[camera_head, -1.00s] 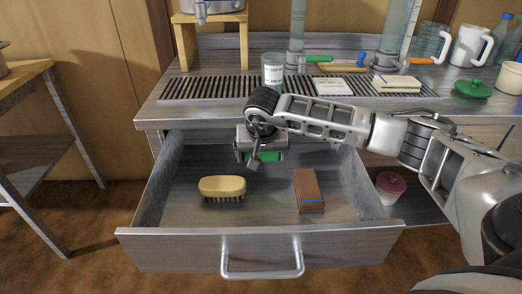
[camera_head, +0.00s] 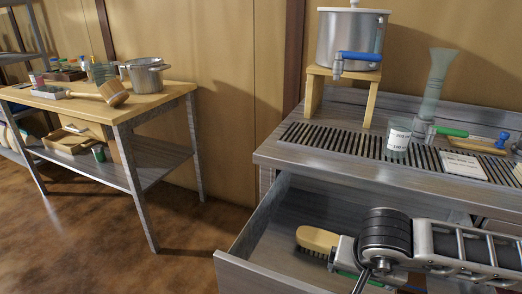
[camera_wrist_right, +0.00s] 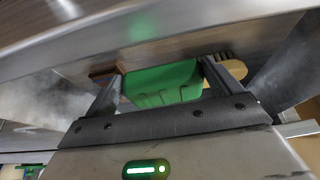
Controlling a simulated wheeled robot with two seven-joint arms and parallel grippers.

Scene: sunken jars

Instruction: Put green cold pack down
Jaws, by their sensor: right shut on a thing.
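The green cold pack (camera_wrist_right: 165,84) is between the two fingers of my right gripper (camera_wrist_right: 163,82) in the right wrist view. In the head view the right gripper (camera_head: 358,278) is low at the open drawer (camera_head: 262,272), to the right of the brush, with only a thin green strip of the pack showing. My wrist hides most of it. I cannot tell whether the pack touches the drawer floor. My left gripper is not in view.
A wooden brush (camera_head: 318,239) lies in the drawer beside the gripper. A brown block (camera_wrist_right: 103,71) shows in the wrist view. A beaker (camera_head: 398,136) and a pot on a wooden stand (camera_head: 370,95) are on the counter above. A side table (camera_head: 165,93) stands left.

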